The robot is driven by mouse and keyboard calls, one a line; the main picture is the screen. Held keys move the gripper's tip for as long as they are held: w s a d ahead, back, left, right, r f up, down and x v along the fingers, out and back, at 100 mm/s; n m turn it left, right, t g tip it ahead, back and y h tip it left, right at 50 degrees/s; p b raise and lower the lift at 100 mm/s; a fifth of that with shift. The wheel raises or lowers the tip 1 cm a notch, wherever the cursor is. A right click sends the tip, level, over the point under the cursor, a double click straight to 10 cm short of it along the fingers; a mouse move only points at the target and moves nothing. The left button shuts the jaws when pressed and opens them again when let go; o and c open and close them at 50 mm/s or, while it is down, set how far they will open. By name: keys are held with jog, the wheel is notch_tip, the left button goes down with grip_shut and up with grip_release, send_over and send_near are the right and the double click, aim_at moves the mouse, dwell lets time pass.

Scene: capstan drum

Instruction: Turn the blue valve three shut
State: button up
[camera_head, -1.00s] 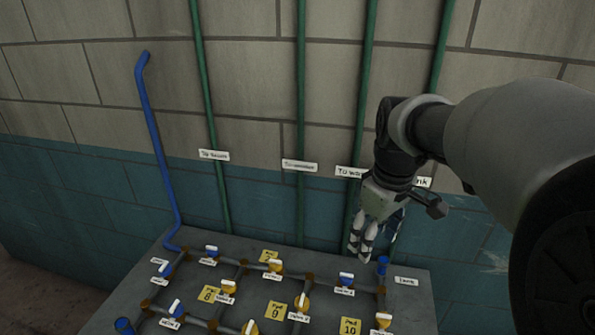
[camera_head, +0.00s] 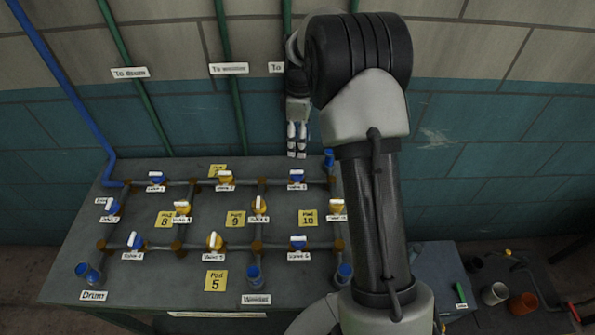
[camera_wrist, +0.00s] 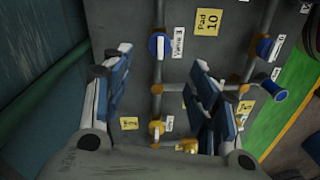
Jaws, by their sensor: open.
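The blue valve (camera_head: 297,177) in the back row at the right, above Pad 10, appears to be valve three; its label is small. Its white handle bar lies roughly along the pipe. In the wrist view this blue valve (camera_wrist: 157,46) sits beside the Pad 10 tag, above and between the fingers. My gripper (camera_head: 297,152) points down between the wall and the back row, just behind and above the valve. In the wrist view my gripper (camera_wrist: 165,95) has its two fingers spread wide, with nothing between them.
The bench (camera_head: 120,280) carries a pipe grid with other blue and yellow valves. Upright blue-topped stubs (camera_head: 344,272) stand along its front, and another (camera_head: 329,157) rises near my gripper. Green pipes (camera_head: 228,50) climb the wall behind. Cups (camera_head: 495,293) stand on the right.

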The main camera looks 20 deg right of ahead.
aim_at(298, 170)
jog(key=f+b, duration=0.1)
jog(key=f, duration=0.6)
jog(key=f+b, duration=0.1)
jog(key=f, duration=0.3)
jog(key=shift+s+a+f+b, duration=0.3)
jog(key=shift+s+f+b, duration=0.05)
jog(key=shift+c, duration=0.3)
jog(key=c, duration=1)
